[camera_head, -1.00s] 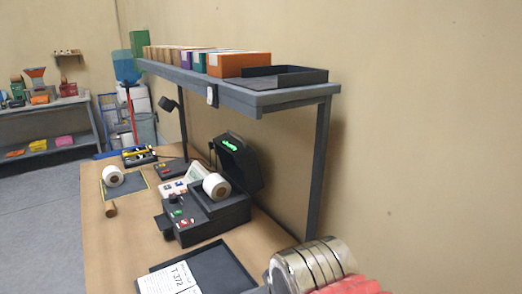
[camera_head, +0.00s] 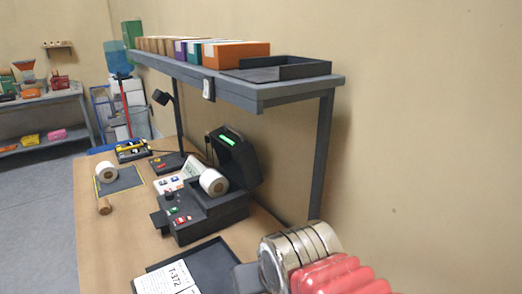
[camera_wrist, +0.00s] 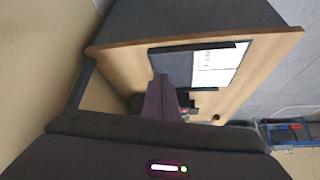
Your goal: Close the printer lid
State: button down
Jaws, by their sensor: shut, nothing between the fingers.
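The dark label printer (camera_head: 205,218) stands on the brown bench in the head view. Its lid (camera_head: 232,158) is open, tilted up at the back right, with a green strip on its inner face. A white label roll (camera_head: 213,182) sits in the printer's open top. Red and green buttons show on its front. In the wrist view my gripper (camera_wrist: 166,80) is shut and empty, apart from the bench top. Dark parts with a red spot show behind the fingers; I cannot tell whether they are the printer. The gripper's fingers are not seen in the head view.
A dark tray with a white T-372 sheet (camera_head: 168,278) lies in front of the printer. A grey shelf (camera_head: 285,93) with boxes hangs above, its post (camera_head: 322,160) right of the lid. Another label roll (camera_head: 106,171) and a brown cylinder (camera_head: 104,206) lie left.

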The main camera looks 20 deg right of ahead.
jog(key=w+d+r+m+t+h, duration=0.1)
jog(key=w+d+r+m+t, duration=0.2)
jog(key=w+d+m+t, duration=0.3)
jog(key=w+d+r+m+t+h, duration=0.1)
jog(key=w+d+r+m+t, duration=0.3)
jog(key=w+d+m, duration=0.5)
jog(key=shift+w+d+r+t, duration=0.25)
jog(key=shift+w+d+t, duration=0.95)
jog(key=shift+w+d, duration=1)
jog(key=shift+w+a, duration=0.35)
jog(key=w+a, duration=0.1)
jog(key=w, duration=1.8)
jog(key=shift+r, duration=0.3)
